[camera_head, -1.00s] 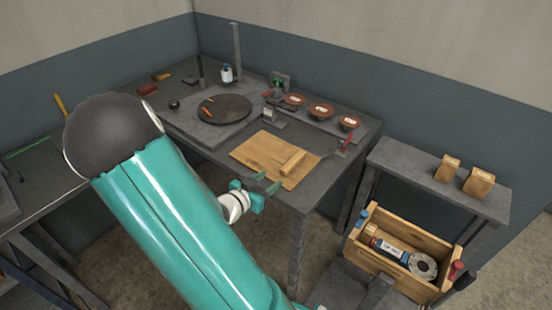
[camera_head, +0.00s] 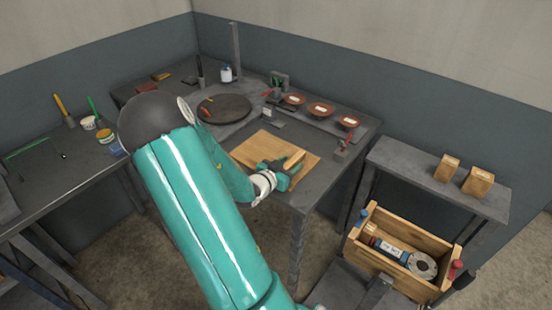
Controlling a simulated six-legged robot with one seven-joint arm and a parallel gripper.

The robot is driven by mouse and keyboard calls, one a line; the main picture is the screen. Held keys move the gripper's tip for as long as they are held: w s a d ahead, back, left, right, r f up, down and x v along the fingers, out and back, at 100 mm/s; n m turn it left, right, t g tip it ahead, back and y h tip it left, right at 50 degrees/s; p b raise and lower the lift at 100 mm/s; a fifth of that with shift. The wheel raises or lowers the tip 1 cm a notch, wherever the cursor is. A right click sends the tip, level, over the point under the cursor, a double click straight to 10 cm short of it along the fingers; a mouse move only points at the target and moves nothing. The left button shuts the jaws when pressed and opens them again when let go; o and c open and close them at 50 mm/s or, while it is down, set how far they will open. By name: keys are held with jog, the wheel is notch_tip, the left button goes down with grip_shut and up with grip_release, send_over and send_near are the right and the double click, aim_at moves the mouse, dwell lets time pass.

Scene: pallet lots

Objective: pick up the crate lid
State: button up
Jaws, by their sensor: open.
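The crate lid (camera_head: 264,146) is a flat wooden board with a raised wooden bar (camera_head: 295,159) across it. It lies on the dark table near the front right corner. My gripper (camera_head: 286,170) is over the lid's right front part, close to the bar. Its jaws are open. The green gripper body hides part of the lid and bar, and I cannot tell whether the fingers touch the bar.
A wooden crate (camera_head: 388,274) holding an angle grinder (camera_head: 420,264) stands low at the right. A side shelf (camera_head: 431,184) carries two wooden blocks. A round dark disc (camera_head: 224,109) and several reddish discs (camera_head: 320,109) sit behind the lid.

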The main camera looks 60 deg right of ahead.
jog(key=c, duration=1)
grip_shut()
jog(key=shift+r, duration=0.25)
